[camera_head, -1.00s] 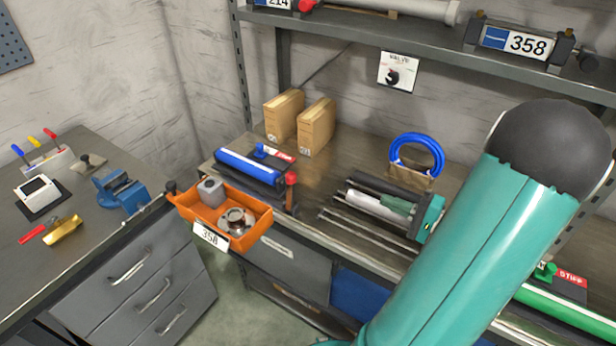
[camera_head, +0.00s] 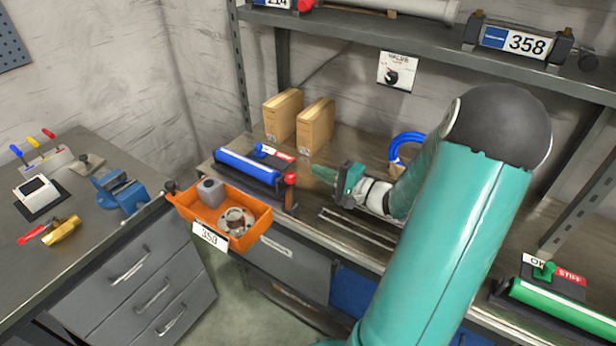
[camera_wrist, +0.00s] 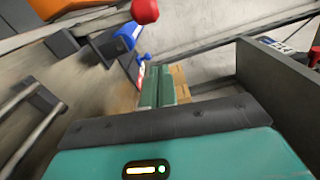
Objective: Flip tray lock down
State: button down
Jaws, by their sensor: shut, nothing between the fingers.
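A short lever with a red ball knob (camera_head: 290,178) stands upright at the near right end of the dark tray that holds a blue cylinder (camera_head: 247,166). The knob also shows large in the wrist view (camera_wrist: 145,11), at the top. The blue cylinder's end shows there too (camera_wrist: 118,38). My gripper (camera_head: 318,171) is shut and empty. It is just right of the red knob in the head view, apart from it, with its teal fingers (camera_wrist: 163,88) pointing toward the tray side. The lever's lower part is blurred in the wrist view.
An orange bin (camera_head: 255,205) with metal parts hangs at the bench's front edge, left of the lever. Two cardboard boxes (camera_head: 316,126) stand behind. A blue ring (camera_head: 405,147) is partly hidden behind my arm. Thin metal rails (camera_head: 350,226) lie in front of my gripper.

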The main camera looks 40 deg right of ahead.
aim_at(291, 191)
jog(key=shift+w+a+r, duration=0.1)
jog(key=shift+a+r, duration=0.05)
jog(key=shift+a, duration=0.9)
jog(key=shift+w+a+r, duration=0.1)
jog(key=shift+a, duration=0.95)
jog(key=shift+s+a+r+n, duration=0.1)
jog(key=shift+a+n, duration=0.1)
jog(key=shift+n, duration=0.1)
